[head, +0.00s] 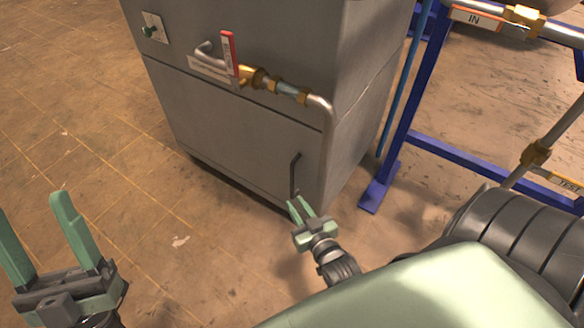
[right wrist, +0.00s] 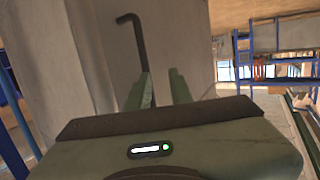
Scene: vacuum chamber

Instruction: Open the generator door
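The generator is a grey metal cabinet; its lower front door (head: 235,135) is shut, with a dark vertical bar handle (head: 295,174) near the door's right edge. My right gripper (head: 299,204) is just below and in front of the handle, fingers apart. In the right wrist view the handle (right wrist: 138,45) rises behind the fingers, its lower part running down by the left finger. I cannot tell whether the handle lies between the fingers or touches them. My left gripper (head: 33,225) is open and empty at the lower left, well away from the cabinet.
A pipe with brass fittings (head: 275,83) and a red-handled lever (head: 229,54) sit on the cabinet front above the door. A blue frame (head: 400,125) with pipes stands to the right. The floor (head: 70,120) left of the cabinet is clear.

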